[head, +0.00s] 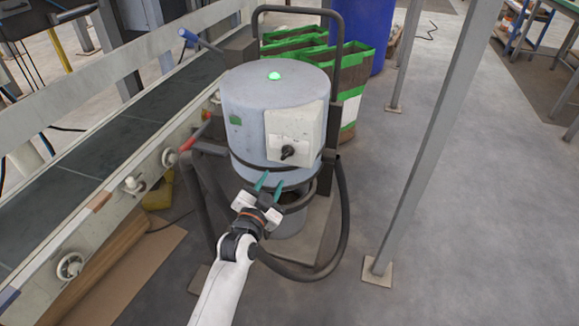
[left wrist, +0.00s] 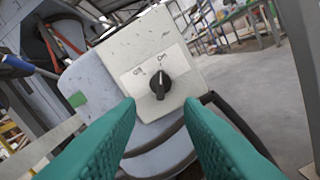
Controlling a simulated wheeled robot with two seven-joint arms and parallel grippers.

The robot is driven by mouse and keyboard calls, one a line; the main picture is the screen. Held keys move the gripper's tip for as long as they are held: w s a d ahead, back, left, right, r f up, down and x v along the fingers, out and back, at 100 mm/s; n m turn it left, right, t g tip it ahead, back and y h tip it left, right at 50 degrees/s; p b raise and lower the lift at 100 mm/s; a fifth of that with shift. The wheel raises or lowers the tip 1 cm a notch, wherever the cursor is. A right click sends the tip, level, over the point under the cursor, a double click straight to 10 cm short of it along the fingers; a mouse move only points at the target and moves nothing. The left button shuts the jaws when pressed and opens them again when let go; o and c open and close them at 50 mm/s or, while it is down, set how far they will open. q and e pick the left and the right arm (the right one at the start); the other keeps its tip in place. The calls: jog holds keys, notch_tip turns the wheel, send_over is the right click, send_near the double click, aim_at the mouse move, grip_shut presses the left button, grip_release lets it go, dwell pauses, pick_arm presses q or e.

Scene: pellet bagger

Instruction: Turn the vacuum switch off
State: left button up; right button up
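The vacuum (head: 240,100) is a grey-blue drum on a wheeled frame with a lit green lamp (head: 275,76) on top. A pale switch box (head: 285,118) is on its front, carrying a black rotary vacuum switch (head: 289,152). In the left wrist view the switch (left wrist: 160,86) sits on a plate with two labels, one reading ON above it and another, apparently OFF, to its upper left. The knob appears to point toward ON. My left gripper (head: 270,183) is open and empty, its teal fingers below and short of the switch, apart from it. My right gripper is not in view.
A black hose (head: 344,215) loops around the vacuum's right side. A conveyor (head: 110,150) with a red-handled lever (head: 195,136) runs along the left. Green-edged brown bags (head: 350,85) and a blue barrel (head: 368,30) stand behind. A grey post (head: 430,150) is right; floor between is clear.

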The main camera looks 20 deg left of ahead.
aim_at(285, 156)
pick_arm(q)
jog(key=w+b, duration=0.1)
jog(key=w, duration=0.6)
jog(key=shift+d, duration=0.15)
jog(key=shift+w+b, duration=0.4)
jog(key=shift+w, duration=0.95)
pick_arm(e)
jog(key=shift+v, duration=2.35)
pick_arm(q)
jog(key=shift+c, duration=0.2)
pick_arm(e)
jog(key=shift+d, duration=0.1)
pick_arm(q)
grip_shut()
